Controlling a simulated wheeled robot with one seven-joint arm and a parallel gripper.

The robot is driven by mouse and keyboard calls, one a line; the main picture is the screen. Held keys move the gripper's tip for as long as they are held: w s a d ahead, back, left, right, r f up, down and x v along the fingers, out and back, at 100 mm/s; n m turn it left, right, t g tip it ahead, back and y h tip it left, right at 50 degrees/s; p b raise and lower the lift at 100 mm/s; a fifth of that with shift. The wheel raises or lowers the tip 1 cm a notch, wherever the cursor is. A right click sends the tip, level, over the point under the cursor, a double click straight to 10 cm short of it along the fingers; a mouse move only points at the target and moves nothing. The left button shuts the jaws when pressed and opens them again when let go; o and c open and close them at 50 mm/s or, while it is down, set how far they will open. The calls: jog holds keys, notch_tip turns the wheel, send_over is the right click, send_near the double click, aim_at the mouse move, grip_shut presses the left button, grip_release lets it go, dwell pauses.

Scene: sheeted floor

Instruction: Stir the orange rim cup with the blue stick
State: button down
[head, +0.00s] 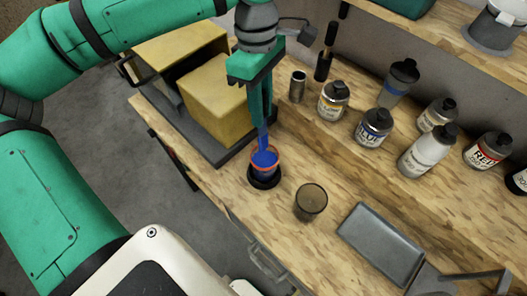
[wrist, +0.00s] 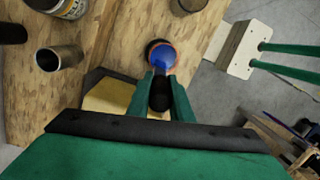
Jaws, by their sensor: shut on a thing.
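The orange rim cup (head: 264,173) stands on the wooden workbench with blue contents and a dark base. It also shows in the wrist view (wrist: 161,51), just beyond my fingertips. My gripper (head: 261,118) is above the cup, pointing down, shut on the blue stick (head: 262,138). The stick's lower end reaches into the cup's opening and meets the blue contents; its tip is hidden there. In the wrist view the stick (wrist: 160,69) shows as a small blue piece, and dark material lies between the fingers.
A dark see-through cup (head: 311,201) stands right of the orange rim cup. A grey tray (head: 380,243) lies further right. Several paint bottles, including a blue-labelled one (head: 373,128), stand behind. A yellow block (head: 217,105) on a dark machine is close on the left.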

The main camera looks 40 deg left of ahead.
jog(key=shift+w, duration=0.15)
jog(key=shift+s+a, duration=0.15)
jog(key=shift+s, duration=0.15)
jog(key=shift+w+d+r, duration=0.1)
jog(key=shift+w+d, duration=0.05)
jog(key=shift+d, duration=0.15)
jog(key=shift+r, duration=0.2)
jog(key=shift+a+r, duration=0.15)
jog(key=shift+r, duration=1.55)
